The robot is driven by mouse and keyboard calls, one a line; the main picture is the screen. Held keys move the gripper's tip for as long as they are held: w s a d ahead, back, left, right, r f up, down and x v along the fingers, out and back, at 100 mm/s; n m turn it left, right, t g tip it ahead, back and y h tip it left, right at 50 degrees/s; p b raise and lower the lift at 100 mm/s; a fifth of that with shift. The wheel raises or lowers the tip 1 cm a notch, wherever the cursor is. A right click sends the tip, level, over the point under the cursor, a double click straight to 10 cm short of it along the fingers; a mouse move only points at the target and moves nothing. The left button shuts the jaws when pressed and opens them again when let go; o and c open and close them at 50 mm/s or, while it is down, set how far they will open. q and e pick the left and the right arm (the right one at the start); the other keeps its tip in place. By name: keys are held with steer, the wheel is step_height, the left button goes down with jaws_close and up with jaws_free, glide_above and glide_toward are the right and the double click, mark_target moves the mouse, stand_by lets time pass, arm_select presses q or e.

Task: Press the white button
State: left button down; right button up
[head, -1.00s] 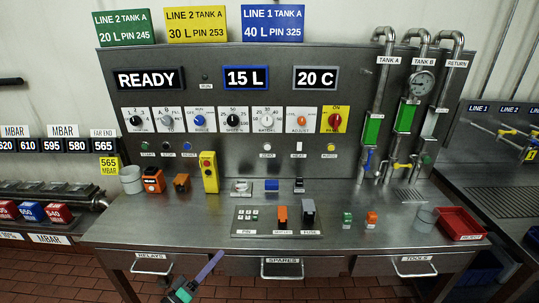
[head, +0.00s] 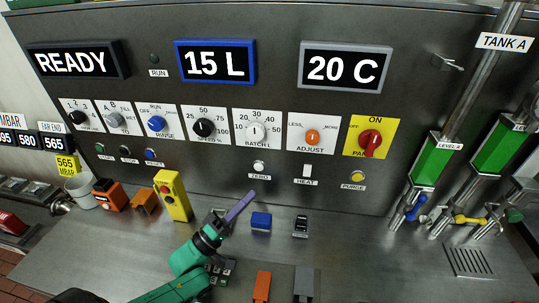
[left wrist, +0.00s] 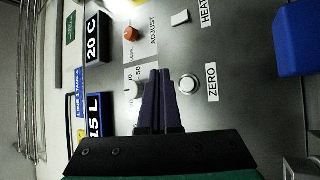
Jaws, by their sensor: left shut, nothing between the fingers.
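The white ZERO button (head: 259,167) is a round button on the steel panel, below the BATCH L dial. In the left wrist view the button (left wrist: 188,84) sits just right of the fingers, beside its ZERO label. My left gripper (head: 252,193) has dark purple fingers, shut and empty. In the head view its tips show just below the button. In the left wrist view the fingertips (left wrist: 161,73) point toward the panel; I cannot tell the exact gap. The button looks uncovered. My right gripper is not in view.
A white HEAT rocker (head: 307,171) and a yellow PURGE button (head: 357,177) are to the right of the button. A blue block (head: 261,221) and a yellow box (head: 173,196) stand on the bench below. Pipes with valves (head: 416,207) stand at the right.

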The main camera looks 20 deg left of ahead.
arm_select(q)
steer(key=s, duration=0.2)
steer(key=b, duration=0.6)
glide_toward(259, 167)
steer(key=w+d+r, duration=0.3)
steer(key=w+d, duration=0.1)
steer(key=shift+a+r, duration=0.1)
steer(key=shift+a, duration=0.05)
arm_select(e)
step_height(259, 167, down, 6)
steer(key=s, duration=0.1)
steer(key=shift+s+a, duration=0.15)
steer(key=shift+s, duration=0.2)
arm_select(q)
steer(key=shift+s, duration=0.1)
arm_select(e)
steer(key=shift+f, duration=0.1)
arm_select(q)
steer(key=shift+b, duration=0.3)
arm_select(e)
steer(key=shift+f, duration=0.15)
arm_select(q)
steer(key=shift+w+a, duration=0.1)
steer(key=shift+w, duration=0.4)
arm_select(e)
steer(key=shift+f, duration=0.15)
